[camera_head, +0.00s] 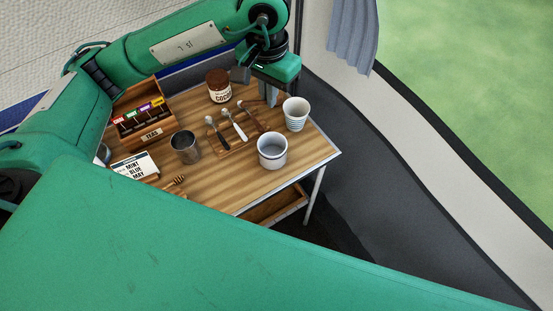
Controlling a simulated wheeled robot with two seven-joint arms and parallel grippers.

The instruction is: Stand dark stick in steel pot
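A steel pot (186,148), a plain grey cylinder, stands upright on the wooden table, left of the middle. To its right, a dark stick (221,138) with a pale rounded end lies on a small wooden board, beside a white-handled one (238,130) and a brown-handled one (256,121). My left gripper (269,97) points down over the far right part of the table, to the right of the sticks and apart from the dark one. Its grey fingers overlap in this view, so their gap is unclear. My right gripper is not in view.
A white-and-blue striped cup (296,114) stands close to my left gripper. A white mug (272,151) stands near the front right. A cocoa jar (219,86), a tea box (143,119), a card (136,166) and a honey dipper (173,184) surround the pot and sticks.

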